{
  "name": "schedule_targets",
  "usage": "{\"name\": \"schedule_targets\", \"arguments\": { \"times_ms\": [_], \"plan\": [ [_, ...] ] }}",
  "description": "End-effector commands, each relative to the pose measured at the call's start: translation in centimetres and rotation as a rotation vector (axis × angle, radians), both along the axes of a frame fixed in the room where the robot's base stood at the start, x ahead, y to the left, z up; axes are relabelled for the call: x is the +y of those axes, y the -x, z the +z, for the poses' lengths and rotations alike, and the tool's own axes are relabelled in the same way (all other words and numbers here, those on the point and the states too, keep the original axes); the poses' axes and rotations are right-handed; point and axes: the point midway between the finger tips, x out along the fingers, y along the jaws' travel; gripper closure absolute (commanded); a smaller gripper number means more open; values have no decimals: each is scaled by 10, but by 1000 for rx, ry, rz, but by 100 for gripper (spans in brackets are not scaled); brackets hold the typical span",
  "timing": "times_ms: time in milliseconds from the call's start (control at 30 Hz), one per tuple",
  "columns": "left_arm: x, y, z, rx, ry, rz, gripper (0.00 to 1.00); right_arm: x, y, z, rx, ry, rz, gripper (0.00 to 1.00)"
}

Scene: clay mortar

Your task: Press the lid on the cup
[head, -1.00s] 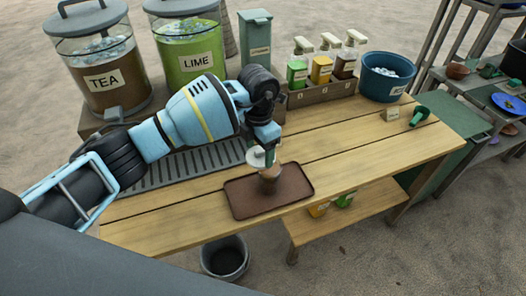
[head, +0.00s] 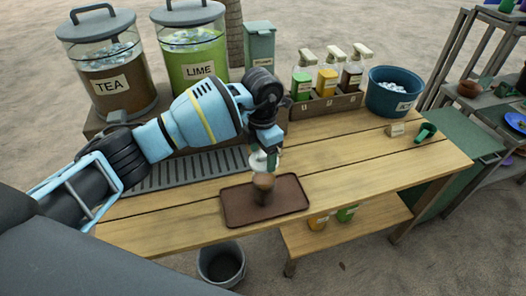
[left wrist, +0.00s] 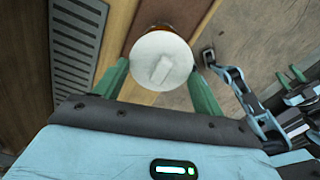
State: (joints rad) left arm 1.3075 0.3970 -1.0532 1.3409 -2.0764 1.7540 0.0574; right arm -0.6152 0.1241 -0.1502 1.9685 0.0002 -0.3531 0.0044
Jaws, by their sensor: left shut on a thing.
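My left gripper (head: 266,158) is shut on a white round lid (head: 260,161), with its green fingers at the lid's two sides. The lid with its raised tab also shows in the left wrist view (left wrist: 161,62). The brown cup (head: 264,184) stands upright on a dark brown tray (head: 236,211), directly below the lid. The lid covers most of the cup in the left wrist view. I cannot tell whether lid and rim touch. Green and blue parts at the right of the left wrist view may be my right gripper (left wrist: 292,82).
Tea (head: 105,85) and lime (head: 196,68) dispensers stand at the back left, beside a grey drain grate (head: 180,172). Bottles in a holder (head: 330,103) and a blue tub (head: 392,98) stand at the back. The table right of the tray is clear.

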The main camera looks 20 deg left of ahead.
Motion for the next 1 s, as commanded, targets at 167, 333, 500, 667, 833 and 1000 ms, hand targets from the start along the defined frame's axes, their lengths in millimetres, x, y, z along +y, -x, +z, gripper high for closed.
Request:
{"name": "schedule_targets", "arguments": {
  "times_ms": [167,333,500,667,833,1000],
  "plan": [
    [0,1,-12,5,1,0,51,2,6,-7,16,-5,-5,64],
    [0,1,-26,6,0,1,51,4,12,-14,34,-9,-8,64],
    [0,1,-41,7,0,0,51,5,18,-22,53,-13,-10,64],
    [0,0,-53,4,0,1,51,5,22,-26,64,-12,-10,64],
    [0,0,-61,2,-1,1,51,5,22,-28,66,-13,-9,64],
    [0,0,-63,1,-1,1,51,5,21,-28,64,-12,-7,64]
  ]
}}
